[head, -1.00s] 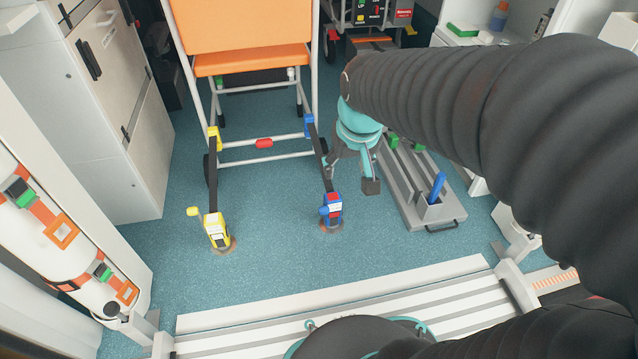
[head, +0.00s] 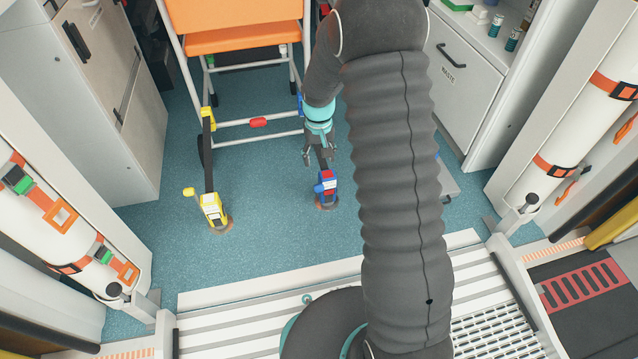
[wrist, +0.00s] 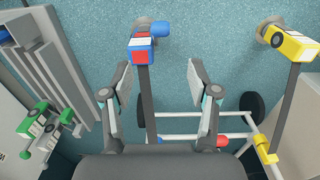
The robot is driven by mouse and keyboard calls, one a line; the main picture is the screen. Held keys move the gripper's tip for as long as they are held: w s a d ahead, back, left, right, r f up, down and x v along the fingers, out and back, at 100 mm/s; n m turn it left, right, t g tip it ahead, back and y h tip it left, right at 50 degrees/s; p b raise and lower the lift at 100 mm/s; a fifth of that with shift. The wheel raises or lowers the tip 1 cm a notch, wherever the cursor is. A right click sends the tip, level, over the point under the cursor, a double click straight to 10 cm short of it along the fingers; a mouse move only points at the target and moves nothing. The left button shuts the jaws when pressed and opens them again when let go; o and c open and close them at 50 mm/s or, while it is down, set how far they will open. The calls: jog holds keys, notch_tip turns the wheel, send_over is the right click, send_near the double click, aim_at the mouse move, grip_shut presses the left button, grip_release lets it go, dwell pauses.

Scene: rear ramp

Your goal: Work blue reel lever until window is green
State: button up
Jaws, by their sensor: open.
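The blue reel (head: 328,190) is fixed to the floor right of the yellow reel (head: 213,212). Its short blue lever (head: 318,188) sticks out to the left in the head view. In the wrist view the blue reel (wrist: 140,56) is at the top, with its lever knob (wrist: 160,28) to the right. Its top has red and white patches; no green shows, and which patch is the window is too small to tell. My gripper (head: 320,158) is open and empty, just behind the reel. In the wrist view the reel's dark strap runs between my fingers (wrist: 158,78).
The strap leads to the orange chair (head: 245,40) behind. The yellow reel stands well to the left. Floor in front of the reels is clear.

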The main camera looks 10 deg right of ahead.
aim_at(319, 185)
notch_tip(319, 185, down, 14)
jog(key=shift+b, duration=1.05)
jog(key=shift+c, duration=0.2)
grip_shut()
